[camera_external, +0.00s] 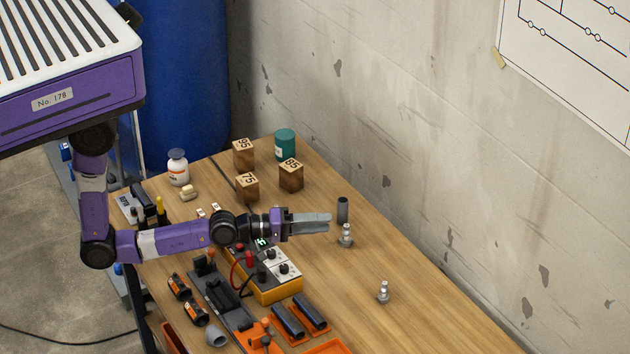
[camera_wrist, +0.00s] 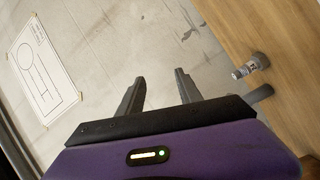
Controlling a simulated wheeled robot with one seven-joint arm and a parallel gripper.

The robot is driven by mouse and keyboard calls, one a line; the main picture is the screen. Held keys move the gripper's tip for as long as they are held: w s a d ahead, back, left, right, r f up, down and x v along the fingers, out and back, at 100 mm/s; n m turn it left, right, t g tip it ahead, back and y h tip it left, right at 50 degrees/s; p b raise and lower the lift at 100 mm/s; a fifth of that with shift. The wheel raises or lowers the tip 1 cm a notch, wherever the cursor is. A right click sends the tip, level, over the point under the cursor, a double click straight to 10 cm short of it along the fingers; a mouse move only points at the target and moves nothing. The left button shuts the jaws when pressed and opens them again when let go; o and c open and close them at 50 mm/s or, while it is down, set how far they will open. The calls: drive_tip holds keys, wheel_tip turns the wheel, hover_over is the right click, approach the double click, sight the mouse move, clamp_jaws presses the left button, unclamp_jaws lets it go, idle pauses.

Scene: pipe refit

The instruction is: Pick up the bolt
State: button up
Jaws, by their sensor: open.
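Two silver bolt-like pieces stand upright on the wooden table in the external view: one (camera_external: 346,236) beside a dark upright cylinder (camera_external: 342,209), the other (camera_external: 384,292) farther toward the front right. I cannot tell which one the task means. My gripper (camera_external: 328,222) is above the table, pointing right, just left of the nearer piece and apart from it. In the wrist view my gripper (camera_wrist: 159,76) is open with nothing between its fingers.
A yellow meter box (camera_external: 270,286) with leads lies below my arm. Black tubes (camera_external: 288,321) and orange holders lie in front. Wooden number blocks (camera_external: 291,175), a teal can (camera_external: 285,143) and a white bottle (camera_external: 178,168) stand behind. The right of the table is mostly clear; a wall borders it.

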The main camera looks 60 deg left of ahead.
drive_tip(key=w+d+r+n+g+h+p, duration=0.1)
drive_tip(key=w+d+n, duration=0.3)
drive_tip(key=d+n, duration=0.15)
drive_tip(key=w+d+r+n+g+h, duration=0.1)
drive_tip(key=w+d+n+g, duration=0.1)
drive_tip(key=w+d+n, duration=0.35)
drive_tip(key=n+g, duration=0.3)
drive_tip(key=n, duration=0.5)
hover_over(385, 283)
drive_tip(key=s+a, duration=0.2)
wheel_tip(385, 283, down, 8)
wheel_tip(385, 283, down, 4)
drive_tip(key=shift+s+r, duration=0.1)
drive_tip(key=shift+r, duration=0.05)
wheel_tip(385, 283, down, 3)
drive_tip(key=shift+b, duration=0.6)
drive_tip(key=x, duration=0.2)
drive_tip(key=shift+w+d+r, duration=0.15)
drive_tip(key=shift+w+d, duration=0.15)
drive_tip(key=shift+w, duration=0.1)
clamp_jaws()
